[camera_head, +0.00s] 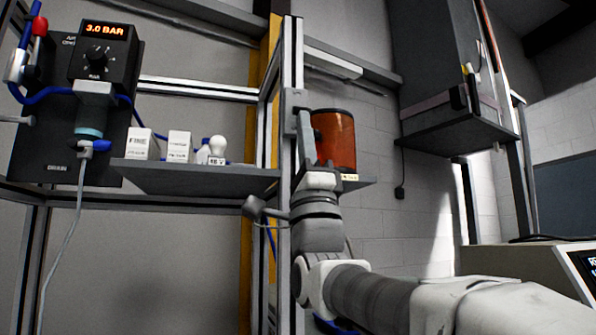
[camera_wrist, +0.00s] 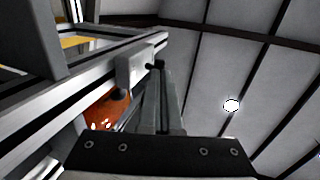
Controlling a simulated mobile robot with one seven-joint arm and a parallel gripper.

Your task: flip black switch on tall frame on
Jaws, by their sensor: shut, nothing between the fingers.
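The tall frame (camera_head: 286,215) is a grey aluminium post in the middle of the head view; in the wrist view its rail (camera_wrist: 85,92) runs diagonally. A small light-grey switch box (camera_wrist: 132,68) is fixed to the rail, with a small black switch (camera_wrist: 154,64) on its side. My gripper (camera_head: 304,118) is raised in front of the post, fingers pointing up. In the wrist view my shut, empty fingers (camera_wrist: 160,78) end right at the black switch. I cannot tell whether they touch it. The switch is hard to make out in the head view, and its on/off position is unclear.
An orange cylinder (camera_head: 335,140) stands just right of the gripper. A shelf (camera_head: 200,180) to the left holds small white boxes (camera_head: 179,146) and a bulb (camera_head: 217,147). A pressure regulator (camera_head: 103,55) reading 3.0 BAR hangs at far left. A dark cabinet (camera_head: 440,55) is at right.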

